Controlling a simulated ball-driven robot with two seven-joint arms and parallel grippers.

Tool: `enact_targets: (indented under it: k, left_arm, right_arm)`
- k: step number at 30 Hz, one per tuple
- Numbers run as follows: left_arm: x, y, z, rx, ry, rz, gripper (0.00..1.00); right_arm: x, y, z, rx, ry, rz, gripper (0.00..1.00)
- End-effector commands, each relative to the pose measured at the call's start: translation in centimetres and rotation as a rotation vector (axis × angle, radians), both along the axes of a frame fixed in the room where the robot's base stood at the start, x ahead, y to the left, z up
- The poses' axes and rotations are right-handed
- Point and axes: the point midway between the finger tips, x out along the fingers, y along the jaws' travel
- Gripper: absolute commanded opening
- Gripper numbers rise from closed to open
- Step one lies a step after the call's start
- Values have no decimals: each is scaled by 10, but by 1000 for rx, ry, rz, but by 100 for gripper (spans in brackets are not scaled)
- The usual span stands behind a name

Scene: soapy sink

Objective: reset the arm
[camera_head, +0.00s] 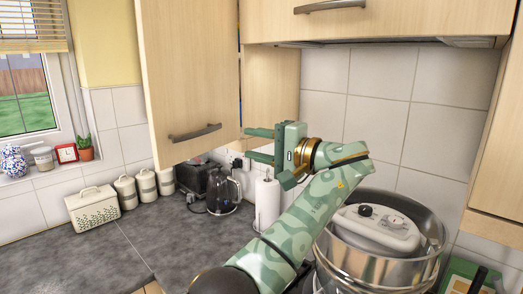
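My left arm, patterned green, comes up from the bottom middle of the head view. My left gripper (249,144) is raised in front of the wall cabinets, with its fingers pointing left. The two fingers are apart, with a clear gap and nothing between them. The fingertips appear close to the lower right edge of the open cabinet door (190,75); I cannot tell whether they touch it. My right gripper is not in view.
A paper towel roll (267,203), kettle (224,194), black toaster (193,179), canisters (125,192) and bread bin (93,208) stand along the wall. The countertop (70,265) is clear in front.

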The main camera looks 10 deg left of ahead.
Motion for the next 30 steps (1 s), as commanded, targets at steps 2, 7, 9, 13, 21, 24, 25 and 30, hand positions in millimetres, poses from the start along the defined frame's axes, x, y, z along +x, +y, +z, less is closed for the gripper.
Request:
enact_targets:
  k: [2,7,9,13,21,24,25,30]
  left_arm:
    - [-3,-6,1,3,0,1,36]
    - [-5,-12,0,3,1,1,36]
    - [-5,-12,0,3,1,1,36]
    - [-5,-12,0,3,1,1,36]
    - [2,4,-60,-96,67,-40,36]
    - [0,26,-136,-227,137,-86,36]
    - [-4,34,-162,-273,157,-101,36]
    - [-57,80,-302,-520,242,-169,36]
  right_arm:
    - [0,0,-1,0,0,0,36]
    - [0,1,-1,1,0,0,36]
    - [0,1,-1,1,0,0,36]
    - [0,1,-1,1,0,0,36]
    - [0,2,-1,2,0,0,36]
    - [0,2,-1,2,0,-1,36]
    - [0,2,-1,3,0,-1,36]
    - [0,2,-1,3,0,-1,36]
